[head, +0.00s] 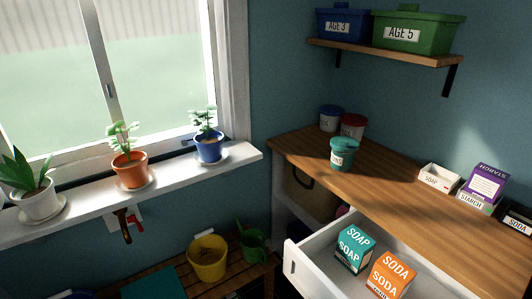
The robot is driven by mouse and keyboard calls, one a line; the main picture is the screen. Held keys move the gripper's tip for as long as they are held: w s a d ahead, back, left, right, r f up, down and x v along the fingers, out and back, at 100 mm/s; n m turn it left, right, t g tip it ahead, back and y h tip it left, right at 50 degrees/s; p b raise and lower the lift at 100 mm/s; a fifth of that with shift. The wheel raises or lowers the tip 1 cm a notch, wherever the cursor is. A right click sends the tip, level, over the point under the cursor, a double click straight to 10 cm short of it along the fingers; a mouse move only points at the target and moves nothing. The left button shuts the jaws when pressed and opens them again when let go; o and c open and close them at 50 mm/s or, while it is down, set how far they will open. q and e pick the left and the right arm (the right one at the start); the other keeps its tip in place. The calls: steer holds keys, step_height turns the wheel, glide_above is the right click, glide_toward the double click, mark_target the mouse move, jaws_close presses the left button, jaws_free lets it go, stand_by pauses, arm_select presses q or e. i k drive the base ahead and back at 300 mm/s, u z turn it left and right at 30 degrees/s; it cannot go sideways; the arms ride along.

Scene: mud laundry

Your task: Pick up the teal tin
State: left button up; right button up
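A teal tin (342,155) with a teal lid and a pale label stands upright on the wooden counter (395,200), near its front-left part. Behind it stand a tin with a blue lid (331,118) and a tin with a red lid (353,126), apart from the teal one. Neither of my grippers shows in the head view.
Below the counter a white drawer (300,268) is open, holding a teal soap box (354,249) and an orange soda box (390,275). More boxes, including a purple starch box (484,184), stand at the counter's right. Potted plants line the white windowsill (85,206).

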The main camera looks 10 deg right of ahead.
mark_target(340, 162)
steer(key=u, duration=0.45)
steer(key=i, duration=1.4)
steer(key=z, duration=3.3)
